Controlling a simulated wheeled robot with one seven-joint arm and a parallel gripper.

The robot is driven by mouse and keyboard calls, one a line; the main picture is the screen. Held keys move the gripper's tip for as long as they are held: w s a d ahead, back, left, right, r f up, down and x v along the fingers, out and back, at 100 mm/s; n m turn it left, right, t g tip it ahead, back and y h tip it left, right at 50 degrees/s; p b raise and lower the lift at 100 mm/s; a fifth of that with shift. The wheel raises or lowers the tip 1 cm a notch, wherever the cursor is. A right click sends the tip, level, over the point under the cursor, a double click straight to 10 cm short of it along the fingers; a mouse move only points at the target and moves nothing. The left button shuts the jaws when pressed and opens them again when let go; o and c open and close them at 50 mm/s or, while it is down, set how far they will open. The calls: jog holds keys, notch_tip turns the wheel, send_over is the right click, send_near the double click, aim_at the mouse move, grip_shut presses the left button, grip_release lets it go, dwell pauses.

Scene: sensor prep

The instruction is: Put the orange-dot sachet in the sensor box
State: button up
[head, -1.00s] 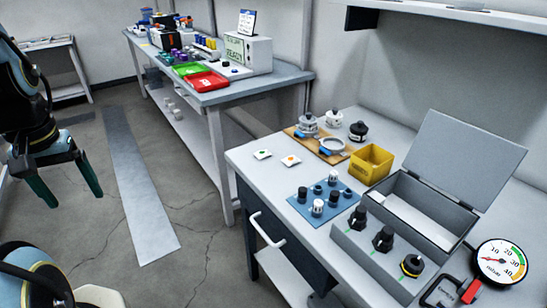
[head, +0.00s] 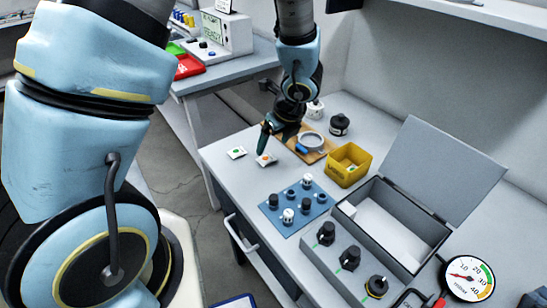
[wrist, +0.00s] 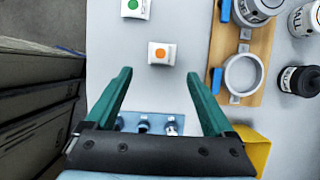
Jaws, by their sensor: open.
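The orange-dot sachet (head: 265,160) is a small white packet lying flat on the bench. In the wrist view the sachet (wrist: 162,54) is just beyond the gap between my fingertips, untouched. My gripper (head: 273,145) is open and empty above the bench, close to the sachet; in the wrist view its green fingers (wrist: 158,74) are spread wide. A grey box with its lid (head: 445,165) raised stands at the bench's right side and seems to be the sensor box. Its visible floor is pale, with no sachet seen on it.
A green-dot sachet (head: 236,153) lies to the left of the orange one. A yellow bin (head: 345,176) stands between my gripper and the grey box. A blue mat (head: 310,213) holds several small parts. A wooden board (wrist: 250,75) with a ring clamp lies right of my gripper.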

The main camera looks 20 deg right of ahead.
aim_at(267, 158)
jog(key=x, duration=0.8)
jog(key=shift+w+d+f, duration=0.1)
jog(key=shift+w, duration=0.1)
jog(key=shift+c, duration=0.2)
grip_shut()
dwell(0.3)
